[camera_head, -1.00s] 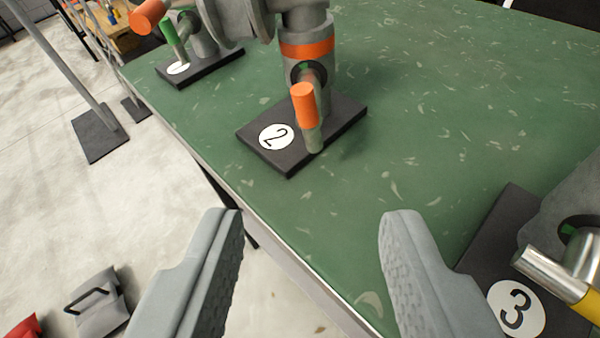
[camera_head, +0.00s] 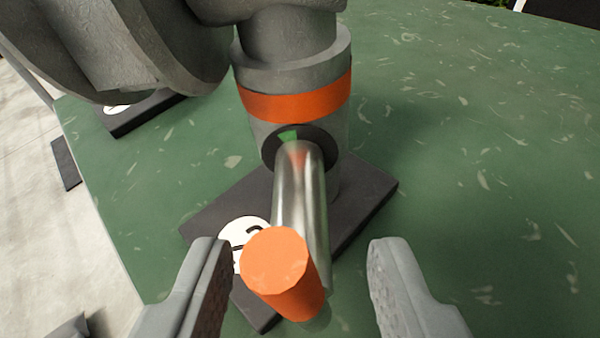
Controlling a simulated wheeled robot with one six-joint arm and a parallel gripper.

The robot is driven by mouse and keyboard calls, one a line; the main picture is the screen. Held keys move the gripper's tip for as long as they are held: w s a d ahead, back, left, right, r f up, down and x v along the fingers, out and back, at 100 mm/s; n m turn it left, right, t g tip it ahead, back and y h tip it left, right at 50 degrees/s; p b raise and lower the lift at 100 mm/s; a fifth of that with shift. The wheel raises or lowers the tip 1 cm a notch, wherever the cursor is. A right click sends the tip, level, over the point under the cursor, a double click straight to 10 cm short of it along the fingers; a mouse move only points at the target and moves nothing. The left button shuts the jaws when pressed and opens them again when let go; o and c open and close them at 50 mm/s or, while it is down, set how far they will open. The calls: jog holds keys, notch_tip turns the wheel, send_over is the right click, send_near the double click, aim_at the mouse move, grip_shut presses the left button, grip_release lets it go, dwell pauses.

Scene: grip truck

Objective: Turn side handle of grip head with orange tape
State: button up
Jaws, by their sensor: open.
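The grip head (camera_head: 290,60) is grey metal with a band of orange tape (camera_head: 296,101) around its neck. It stands on a black base plate (camera_head: 362,195) with a white number label (camera_head: 243,233), partly hidden. Its side handle (camera_head: 300,195) is a silver bar that comes out of a dark round socket toward me. An orange cylindrical grip (camera_head: 284,272) is at the handle's near end. My gripper (camera_head: 298,255) is open, with one finger on each side of the orange grip. Gaps show on both sides, wider on the right.
The green speckled table (camera_head: 470,150) is clear to the right. Another black base plate (camera_head: 140,112) lies at the upper left behind the grip head's large grey disc part (camera_head: 110,45). The table's left edge drops to a pale floor (camera_head: 45,240).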

aim_at(298, 311)
jog(key=shift+x, duration=1.55)
grip_shut()
